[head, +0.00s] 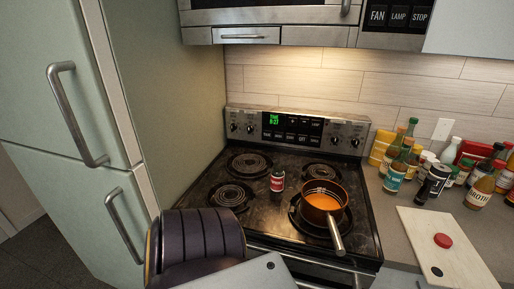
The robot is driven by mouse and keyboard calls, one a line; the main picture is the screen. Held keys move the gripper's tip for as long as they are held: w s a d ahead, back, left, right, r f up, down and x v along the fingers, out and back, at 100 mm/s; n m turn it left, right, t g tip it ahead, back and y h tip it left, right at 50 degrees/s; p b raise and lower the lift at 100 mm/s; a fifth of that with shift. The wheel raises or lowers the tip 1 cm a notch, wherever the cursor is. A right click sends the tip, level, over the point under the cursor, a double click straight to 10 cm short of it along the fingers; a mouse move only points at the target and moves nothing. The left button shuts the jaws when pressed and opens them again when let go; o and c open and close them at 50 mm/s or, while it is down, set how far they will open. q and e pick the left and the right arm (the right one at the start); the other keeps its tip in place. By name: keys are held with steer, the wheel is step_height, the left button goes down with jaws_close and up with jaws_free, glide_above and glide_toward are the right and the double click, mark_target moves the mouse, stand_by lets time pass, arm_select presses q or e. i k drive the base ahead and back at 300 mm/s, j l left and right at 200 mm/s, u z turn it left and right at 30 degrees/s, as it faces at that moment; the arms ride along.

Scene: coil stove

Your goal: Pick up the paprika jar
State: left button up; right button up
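A small jar with a red label and a dark lid (277,181), which looks like the paprika jar, stands upright on the black stovetop (265,205). It is among the coil burners, a little left of the orange pot, and apart from it. The print on its label is too small to read. Neither gripper's fingers show in the head view. Pale grey parts at the bottom edge look like my own arm links.
The orange pot (323,201) sits on the front right burner, its handle pointing to the front. Several bottles and jars crowd the right counter behind a white cutting board (462,262) with a red round item (443,240). A fridge (60,130) stands left.

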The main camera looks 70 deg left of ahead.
mark_target(277, 175)
steer(key=u, duration=2)
